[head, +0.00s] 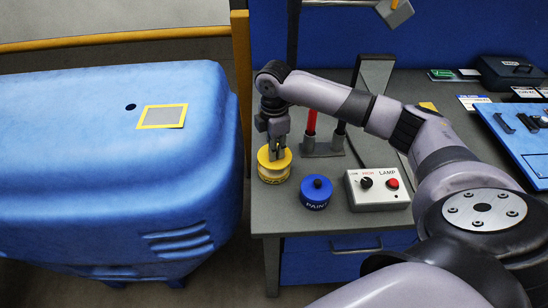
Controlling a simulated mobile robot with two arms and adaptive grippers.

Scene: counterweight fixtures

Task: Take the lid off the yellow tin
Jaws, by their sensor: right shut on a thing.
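The yellow tin (275,175) stands near the left front corner of the grey table. Its yellow lid (264,161) is on top of it, with a pale band showing below. I see no clear gap between lid and tin. My right gripper (276,156) points down over the lid and is shut on it, at the middle of its top. The fingers hide the part that they hold. My left gripper is not in view.
A lamp switch box (377,188) is farther right. Behind stands a holder with a red-handled tool (311,123). A large blue casing (110,170) lies left, beyond the table edge.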

